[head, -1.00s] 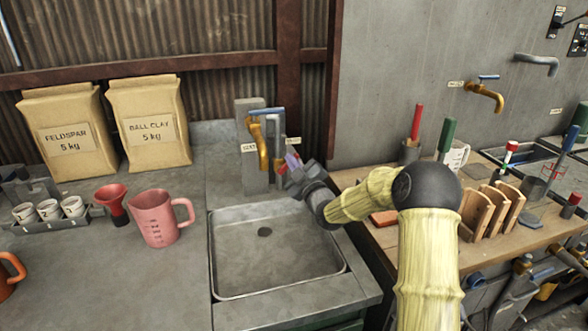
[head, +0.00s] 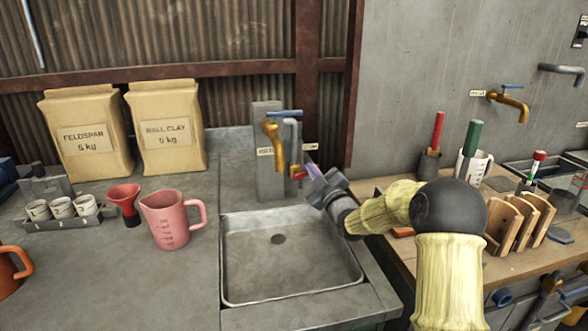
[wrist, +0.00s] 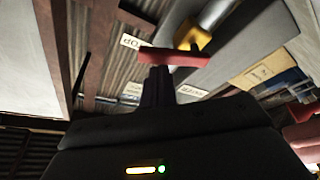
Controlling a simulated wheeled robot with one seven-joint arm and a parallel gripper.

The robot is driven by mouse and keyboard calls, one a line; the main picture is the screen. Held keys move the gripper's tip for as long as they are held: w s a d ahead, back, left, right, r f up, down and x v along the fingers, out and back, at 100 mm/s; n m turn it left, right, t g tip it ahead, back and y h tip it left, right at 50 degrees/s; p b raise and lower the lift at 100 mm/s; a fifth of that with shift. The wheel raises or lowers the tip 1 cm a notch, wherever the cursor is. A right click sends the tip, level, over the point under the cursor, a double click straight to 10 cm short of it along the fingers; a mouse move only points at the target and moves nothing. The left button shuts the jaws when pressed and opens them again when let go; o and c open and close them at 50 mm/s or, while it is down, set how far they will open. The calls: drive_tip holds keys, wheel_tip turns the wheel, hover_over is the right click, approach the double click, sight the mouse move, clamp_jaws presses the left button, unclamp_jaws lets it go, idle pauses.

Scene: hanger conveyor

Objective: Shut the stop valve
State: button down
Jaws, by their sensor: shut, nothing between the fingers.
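The stop valve shows as a small red lever (head: 298,175) low on the grey pipe beside the brass tap, above the back right of the sink. In the wrist view, the red lever (wrist: 173,57) lies crosswise just beyond my fingertips, next to a tag partly reading "OP". My gripper (head: 311,168) is shut and empty, with its purple fingers right beside the lever's right side. In the wrist view, the dark fingers (wrist: 164,84) reach up to the lever's middle. I cannot tell whether they touch it.
The brass tap (head: 272,145) with a blue lever stands just left of my gripper. The empty sink (head: 250,285) lies below. A pink jug (head: 172,225) and red funnel (head: 125,202) stand left. A wooden bench (head: 520,262) with several tools is to the right.

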wheel_tip(320, 180, up, 4)
drive_tip(key=a+p, duration=0.1)
drive_tip(key=a+f+v, duration=0.1)
drive_tip(key=v, duration=0.9)
drive_tip(key=shift+s+a+b, duration=0.25)
drive_tip(key=shift+b, duration=0.2)
